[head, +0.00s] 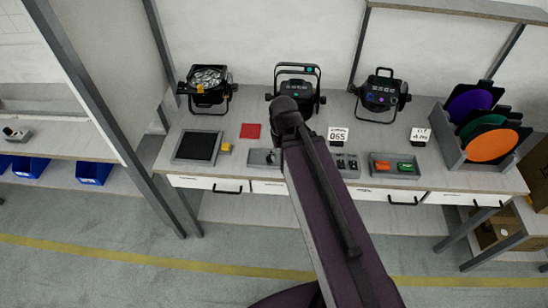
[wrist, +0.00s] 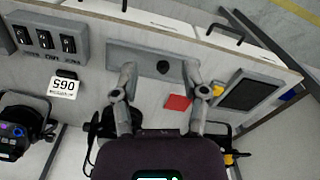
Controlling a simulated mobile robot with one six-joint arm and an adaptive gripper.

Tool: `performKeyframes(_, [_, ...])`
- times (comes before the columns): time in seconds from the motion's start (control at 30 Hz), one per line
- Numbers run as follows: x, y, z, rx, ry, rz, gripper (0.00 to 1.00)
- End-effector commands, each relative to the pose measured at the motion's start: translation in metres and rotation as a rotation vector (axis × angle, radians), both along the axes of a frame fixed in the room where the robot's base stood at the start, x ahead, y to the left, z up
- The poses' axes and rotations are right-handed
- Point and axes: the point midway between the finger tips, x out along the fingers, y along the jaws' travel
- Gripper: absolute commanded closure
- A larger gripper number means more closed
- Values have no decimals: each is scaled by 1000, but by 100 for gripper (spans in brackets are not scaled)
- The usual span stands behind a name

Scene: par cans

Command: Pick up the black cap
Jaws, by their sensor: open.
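The black cap (wrist: 163,67) is a small dark round piece in the wrist view, lying on a grey tray (wrist: 125,49). The tray also shows partly in the head view (head: 258,157), just left of my arm. My gripper (wrist: 160,68) is open and empty, its two fingertips spread to either side of the cap in the wrist view. I cannot tell its height above the cap. In the head view my arm hides the gripper.
A red square (wrist: 178,102) and a black-padded tray (wrist: 249,93) lie beside the grey tray. On the other side are a switch box (wrist: 46,40) and a 065 card (wrist: 64,86). Stage lights (head: 208,87) stand behind along the wall. Coloured discs (head: 490,145) stand at right.

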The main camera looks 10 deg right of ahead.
Motion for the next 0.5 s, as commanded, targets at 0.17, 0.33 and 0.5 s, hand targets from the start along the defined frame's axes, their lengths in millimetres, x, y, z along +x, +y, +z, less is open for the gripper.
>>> performKeyframes(0.17, [0,0,0,0,0,0,37])
performKeyframes(0.33, [8,0,-4,0,0,-21,10])
performKeyframes(0.5, [39,6,-19,0,0,-120,10])
